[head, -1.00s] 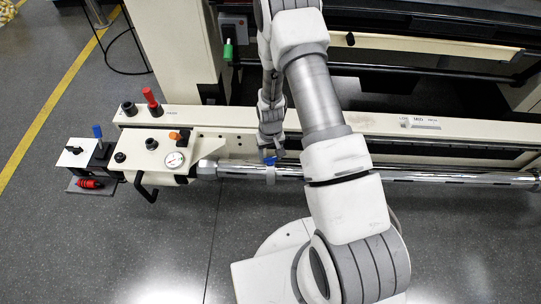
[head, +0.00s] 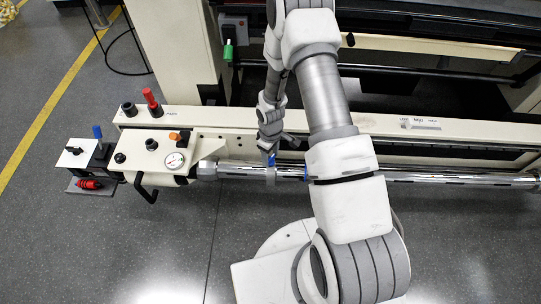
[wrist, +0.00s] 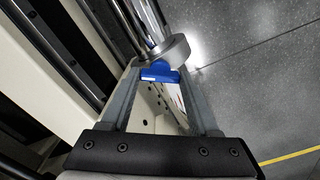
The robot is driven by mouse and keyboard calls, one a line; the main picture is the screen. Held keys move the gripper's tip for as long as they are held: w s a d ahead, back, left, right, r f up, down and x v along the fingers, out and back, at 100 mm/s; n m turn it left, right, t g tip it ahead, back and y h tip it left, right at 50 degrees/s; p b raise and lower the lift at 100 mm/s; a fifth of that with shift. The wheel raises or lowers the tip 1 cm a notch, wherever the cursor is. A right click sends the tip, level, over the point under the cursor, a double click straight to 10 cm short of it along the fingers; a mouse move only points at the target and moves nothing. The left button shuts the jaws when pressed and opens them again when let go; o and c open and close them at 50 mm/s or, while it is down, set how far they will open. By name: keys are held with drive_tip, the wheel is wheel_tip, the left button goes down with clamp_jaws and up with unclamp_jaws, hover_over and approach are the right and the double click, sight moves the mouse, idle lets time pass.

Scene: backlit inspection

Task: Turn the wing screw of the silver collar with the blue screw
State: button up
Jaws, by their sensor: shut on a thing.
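The silver collar (head: 270,177) sits around the chrome bar in the head view, and its blue wing screw (head: 271,159) points up from it. In the wrist view the collar (wrist: 168,50) is a round grey ring at the fingertips, with the blue screw (wrist: 160,75) just below it, between the two fingers. My gripper (wrist: 162,72) is shut on the blue screw. In the head view my gripper (head: 268,150) reaches down onto the screw from above. The fingertips are small there, and the contact is partly hidden.
The chrome bar (head: 430,177) runs right along the cream machine beam. Another small blue part (head: 306,173) shows on the bar beside my arm.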

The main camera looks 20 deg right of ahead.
sight(270, 159)
idle(0.5)
drive_tip(key=o, duration=1.4)
wheel_tip(270, 159, up, 17)
drive_tip(key=p, duration=0.5)
drive_tip(key=shift+r, duration=0.2)
